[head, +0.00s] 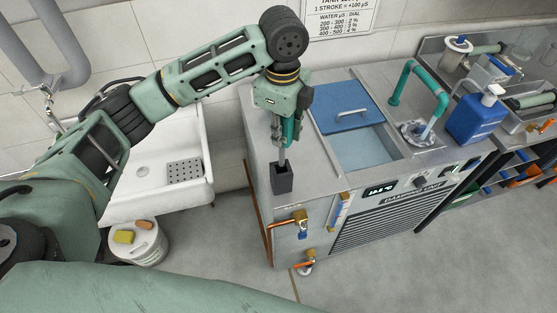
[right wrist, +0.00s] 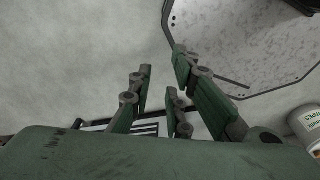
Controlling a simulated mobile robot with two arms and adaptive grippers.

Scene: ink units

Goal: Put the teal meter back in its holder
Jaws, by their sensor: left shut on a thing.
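The teal meter (head: 289,131) is upright in my left gripper (head: 284,140), which is shut on it above the dark grey holder (head: 282,180). The holder is a small open-topped box at the front left corner of the steel unit. The meter's grey lower end points down to the holder's mouth. I cannot tell whether its tip is inside. The gripper fingers hide part of the meter. My right gripper (right wrist: 161,62) is open and empty in the right wrist view, with a gap between its fingers.
The steel unit (head: 257,130) has a blue lid (head: 345,108), an open water tank (head: 365,147), a teal pipe (head: 428,80) and a blue bottle (head: 475,118) to the right. A white sink (head: 143,172) and a bucket (head: 148,252) stand left. A labelled tub (right wrist: 306,122) shows in the right wrist view.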

